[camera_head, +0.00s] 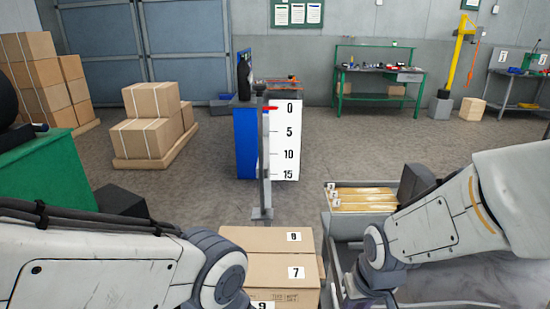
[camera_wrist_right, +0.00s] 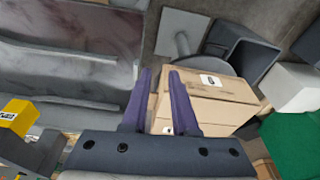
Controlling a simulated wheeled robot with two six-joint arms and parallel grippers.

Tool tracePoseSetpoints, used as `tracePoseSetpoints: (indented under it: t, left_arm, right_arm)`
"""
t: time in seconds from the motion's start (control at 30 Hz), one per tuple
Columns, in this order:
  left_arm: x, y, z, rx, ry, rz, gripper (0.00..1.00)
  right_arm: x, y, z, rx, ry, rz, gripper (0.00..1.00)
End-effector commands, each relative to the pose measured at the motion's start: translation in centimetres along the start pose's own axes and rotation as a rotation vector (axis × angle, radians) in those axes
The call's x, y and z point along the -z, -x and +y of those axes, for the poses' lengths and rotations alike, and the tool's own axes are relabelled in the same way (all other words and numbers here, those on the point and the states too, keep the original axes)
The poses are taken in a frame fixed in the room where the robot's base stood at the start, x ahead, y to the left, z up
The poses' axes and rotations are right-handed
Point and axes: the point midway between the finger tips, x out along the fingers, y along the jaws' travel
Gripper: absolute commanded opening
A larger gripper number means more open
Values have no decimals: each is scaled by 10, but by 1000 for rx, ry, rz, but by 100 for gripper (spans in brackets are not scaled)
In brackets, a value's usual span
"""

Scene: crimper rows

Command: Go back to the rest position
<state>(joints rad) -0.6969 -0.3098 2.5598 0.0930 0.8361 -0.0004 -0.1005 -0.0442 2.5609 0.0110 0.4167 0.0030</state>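In the head view my left arm (camera_head: 110,262) comes in from the lower left and my right arm (camera_head: 450,220) from the right. Both are bent low at the front, and neither gripper's fingers show there. In the right wrist view my right gripper (camera_wrist_right: 160,73) has its two dark purple fingers a little apart, with nothing seen between them but background. Cardboard boxes (camera_head: 258,271) labelled 9 and 7 stand between my arms. These boxes (camera_wrist_right: 208,88) show beyond the right gripper's fingers; I cannot tell the distance. The left gripper is out of sight.
A grey container (camera_head: 335,228) with brass-coloured bars (camera_head: 362,195) is beside my right arm. A post (camera_head: 265,165) stands ahead, before a scale board (camera_head: 289,140) marked 0 to 15. A green box (camera_head: 45,185) is at left. Open floor lies beyond.

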Motion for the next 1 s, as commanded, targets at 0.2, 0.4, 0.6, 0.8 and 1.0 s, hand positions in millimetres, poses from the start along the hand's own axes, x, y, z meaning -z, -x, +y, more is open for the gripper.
tracePoseSetpoints:
  t: [0.2,0.4,0.6,0.8,1.0]
  left_arm:
    - [2,29,2,0,0,0,69]
    - [3,59,4,0,0,0,69]
    - [5,86,6,0,0,0,69]
    - [5,89,6,0,0,0,69]
    - [5,88,6,0,0,0,69]
  right_arm:
    - [-11,46,-43,41,139,-38,27]
    - [-36,98,-85,86,307,-89,27]
    - [-71,149,-117,126,488,-149,27]
    - [-85,160,-122,135,542,-174,27]
    - [-85,158,-121,135,539,-174,27]
